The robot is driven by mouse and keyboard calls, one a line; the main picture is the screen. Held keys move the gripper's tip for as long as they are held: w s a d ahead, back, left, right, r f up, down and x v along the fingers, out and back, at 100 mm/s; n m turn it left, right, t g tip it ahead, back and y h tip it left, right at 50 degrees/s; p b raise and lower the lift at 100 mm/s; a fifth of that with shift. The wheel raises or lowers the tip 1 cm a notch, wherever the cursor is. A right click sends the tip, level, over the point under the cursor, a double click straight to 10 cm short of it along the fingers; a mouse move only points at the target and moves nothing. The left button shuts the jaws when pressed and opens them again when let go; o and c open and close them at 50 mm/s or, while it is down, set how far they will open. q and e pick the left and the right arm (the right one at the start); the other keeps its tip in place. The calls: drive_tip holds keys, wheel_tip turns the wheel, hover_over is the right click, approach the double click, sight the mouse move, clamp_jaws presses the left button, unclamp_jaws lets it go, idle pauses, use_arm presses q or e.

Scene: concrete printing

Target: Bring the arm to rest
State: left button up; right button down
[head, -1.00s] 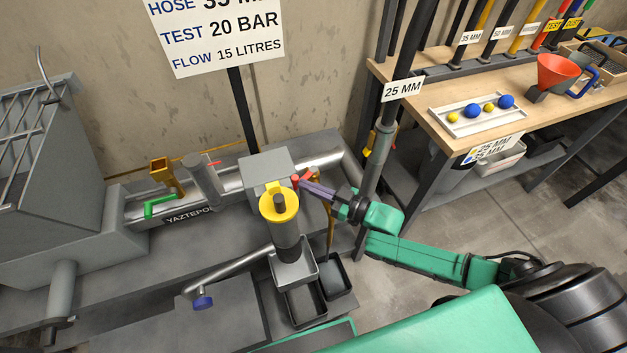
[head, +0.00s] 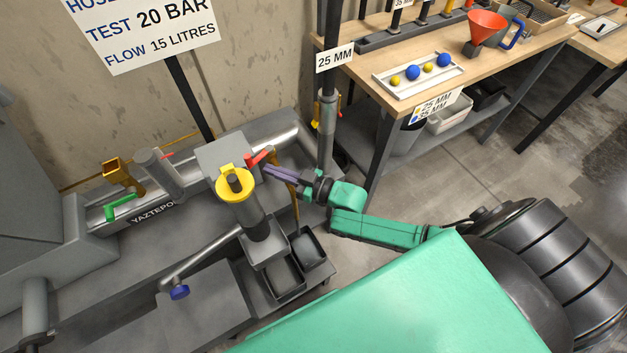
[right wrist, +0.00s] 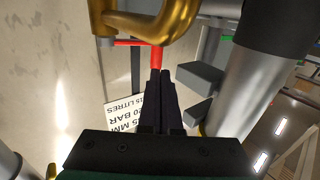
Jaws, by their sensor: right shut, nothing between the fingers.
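My right gripper (head: 268,170) is shut and empty in the head view. Its arm comes in from the right, and its tips point left toward the pump's red lever (head: 259,156). In the right wrist view the closed fingers (right wrist: 160,75) lie just below a red bar (right wrist: 155,55); I cannot tell whether they touch it. A yellow ring cap (head: 235,184) on a grey upright cylinder stands just left of the fingertips. My left gripper is not in view.
A brass curved part (right wrist: 165,22) is close ahead of the fingers. A grey post with a 25 MM tag (head: 335,59) stands behind the arm. The wooden bench (head: 470,75) holds a tray of balls (head: 417,78) and a red funnel (head: 486,28). Open floor (head: 440,170) lies right of the pump.

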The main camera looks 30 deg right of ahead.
drive_tip(key=s+a+v, duration=0.1)
drive_tip(key=v, duration=0.9)
drive_tip(key=s+d+f+m+g+h+p, duration=0.15)
drive_tip(key=d+f+h, duration=0.3)
drive_tip(key=f, duration=0.55)
drive_tip(key=s+d+f+m+g+h, duration=0.1)
drive_tip(key=d+f+m+g+h, duration=0.1)
drive_tip(key=d+f+h, duration=0.5)
drive_tip(key=s+d+f+m+g, duration=0.1)
drive_tip(key=s+f+g, duration=0.4)
drive_tip(key=s+f, duration=0.75)
drive_tip(key=s+a+f+g, duration=0.1)
drive_tip(key=s+f+g, duration=0.1)
drive_tip(key=s, duration=0.4)
drive_tip(key=s+a+f+m+g, duration=0.1)
drive_tip(key=s+a+f+g, duration=0.1)
drive_tip(key=s+f, duration=0.2)
drive_tip(key=s, duration=0.3)
drive_tip(key=shift+s, duration=0.3)
